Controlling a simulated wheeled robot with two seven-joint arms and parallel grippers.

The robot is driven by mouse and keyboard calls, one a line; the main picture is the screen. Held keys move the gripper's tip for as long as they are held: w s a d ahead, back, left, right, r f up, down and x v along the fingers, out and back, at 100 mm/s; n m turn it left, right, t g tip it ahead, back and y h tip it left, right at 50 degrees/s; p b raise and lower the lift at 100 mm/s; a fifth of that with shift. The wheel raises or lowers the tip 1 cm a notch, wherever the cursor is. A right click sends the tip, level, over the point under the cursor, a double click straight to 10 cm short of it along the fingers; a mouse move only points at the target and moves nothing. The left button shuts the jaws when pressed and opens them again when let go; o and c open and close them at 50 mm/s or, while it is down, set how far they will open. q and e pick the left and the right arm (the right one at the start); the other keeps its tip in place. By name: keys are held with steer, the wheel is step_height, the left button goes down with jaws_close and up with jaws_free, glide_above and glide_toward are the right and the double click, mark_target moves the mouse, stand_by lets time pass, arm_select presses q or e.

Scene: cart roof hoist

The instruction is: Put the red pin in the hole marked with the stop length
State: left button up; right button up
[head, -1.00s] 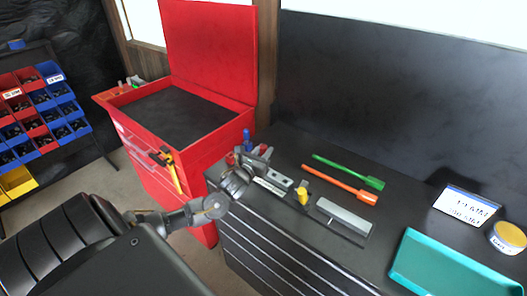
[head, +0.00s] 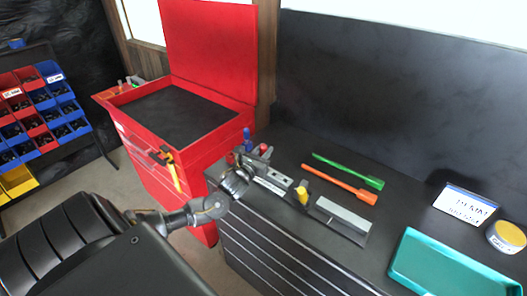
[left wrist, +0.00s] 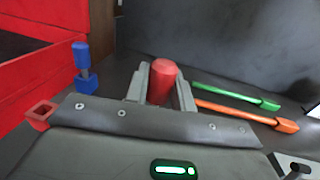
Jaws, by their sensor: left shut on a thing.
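My left gripper (head: 262,157) is over the back left part of the dark cabinet top, left of a grey metal bar with holes (head: 278,178). In the left wrist view its two grey fingers (left wrist: 160,90) are shut on the red pin (left wrist: 161,82), whose rounded red head faces the camera. The pin's lower end is hidden, so I cannot tell whether it is in a hole. A card (head: 465,206) with dark lettering stands at the right; its text is too blurred to read. No hole markings are legible. My right gripper is not in view.
A blue pin (left wrist: 83,68) and a red square socket (left wrist: 41,114) are left of the gripper. A red tool chest (head: 200,150) stands behind left.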

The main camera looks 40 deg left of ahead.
arm_select(q)
steer(key=shift+f+b, duration=1.15)
steer(key=shift+f, duration=0.8)
steer(key=o, duration=1.1)
steer(key=shift+c, duration=0.2)
steer(key=s+b, duration=0.1)
steer(key=s, duration=0.2)
steer(key=s+d+b, duration=0.1)
steer(key=s, duration=0.3)
steer(key=s+d+b, duration=0.1)
steer(key=s, duration=0.2)
steer(key=shift+s, duration=0.3)
